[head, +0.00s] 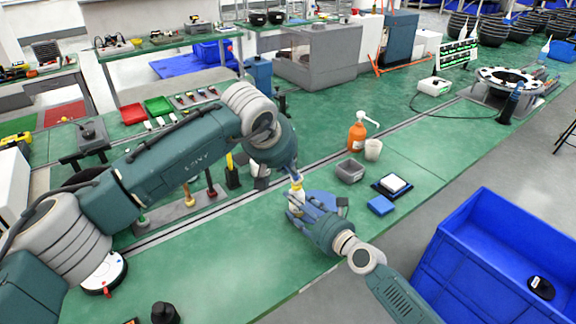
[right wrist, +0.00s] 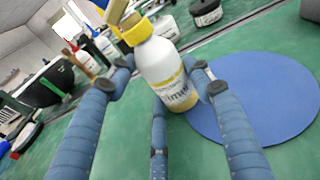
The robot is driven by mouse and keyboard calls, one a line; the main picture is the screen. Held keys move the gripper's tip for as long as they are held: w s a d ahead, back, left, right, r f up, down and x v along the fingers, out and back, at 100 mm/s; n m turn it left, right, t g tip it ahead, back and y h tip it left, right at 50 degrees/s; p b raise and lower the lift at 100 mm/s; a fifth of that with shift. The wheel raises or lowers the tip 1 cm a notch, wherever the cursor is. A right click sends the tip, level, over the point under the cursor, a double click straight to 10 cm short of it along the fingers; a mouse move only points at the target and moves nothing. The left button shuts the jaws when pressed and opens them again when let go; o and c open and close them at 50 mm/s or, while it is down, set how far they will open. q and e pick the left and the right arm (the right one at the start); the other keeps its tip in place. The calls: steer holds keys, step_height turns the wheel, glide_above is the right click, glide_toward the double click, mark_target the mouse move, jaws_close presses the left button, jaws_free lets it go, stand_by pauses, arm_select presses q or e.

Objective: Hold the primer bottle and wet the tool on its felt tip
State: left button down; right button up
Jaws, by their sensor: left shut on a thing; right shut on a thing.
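The primer bottle (right wrist: 165,72) is white with a yellow collar and a label partly reading "imer". In the head view the bottle (head: 296,203) stands at the edge of a round blue mat (right wrist: 262,95). My right gripper (head: 303,208) is shut on it, with blue fingers on both sides of its body in the right wrist view (right wrist: 162,82). My left gripper (head: 294,173) is shut just above the bottle top. A tan piece (right wrist: 117,12) sits at the yellow collar; I cannot tell whether it is the felt tip or the tool. The tool is mostly hidden by the left gripper.
An orange bottle (head: 356,138), a white cup (head: 373,150), a grey bin (head: 350,171), a white pad on a black tray (head: 393,184) and a blue block (head: 381,205) stand to the right. A large blue crate (head: 480,255) is at lower right.

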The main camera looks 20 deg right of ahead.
steer(key=shift+f, duration=0.1)
arm_select(q)
steer(key=shift+r, duration=3.5)
arm_select(e)
steer(key=o, duration=1.3)
steer(key=shift+s, duration=0.1)
